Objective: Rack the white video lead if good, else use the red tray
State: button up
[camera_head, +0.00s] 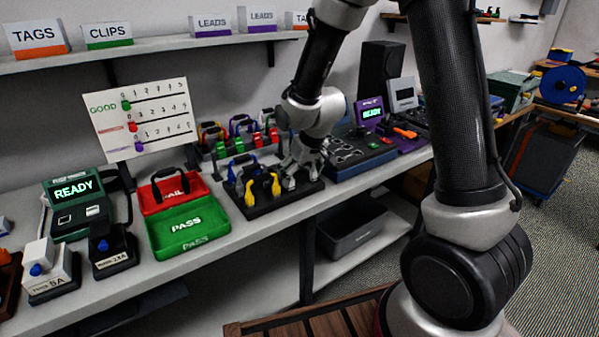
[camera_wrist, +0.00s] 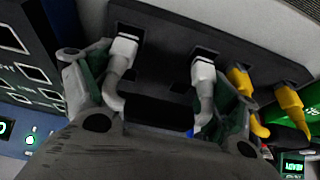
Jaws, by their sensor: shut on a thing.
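The white video lead (camera_wrist: 203,76) has two white plugs with grey cable tails. Both plugs sit at sockets in a black block (camera_wrist: 155,55); how deep they are seated I cannot tell. My gripper (camera_wrist: 163,108) is shut on the lead, one finger beside each tail, with a dark bar between them. In the head view my gripper (camera_head: 303,168) is over the right part of the block (camera_head: 262,207), hiding much of the lead. The red tray (camera_head: 152,206), marked FAIL, is to the left, behind the green PASS tray (camera_head: 188,228). The lead's condition cannot be seen.
A yellow-plugged lead (camera_head: 250,192) stands in the same block. Behind it, a rack (camera_head: 222,152) holds several coloured leads. A blue-fronted panel (camera_head: 365,166) is close on the right. A green READY unit (camera_head: 75,212) stands left. A shelf (camera_head: 150,52) hangs above.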

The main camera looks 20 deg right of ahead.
jog(key=o, duration=0.9)
jog(key=shift+o, duration=0.2)
jog(key=shift+r, duration=0.1)
notch_tip(320, 180, up, 8)
dwell(0.6)
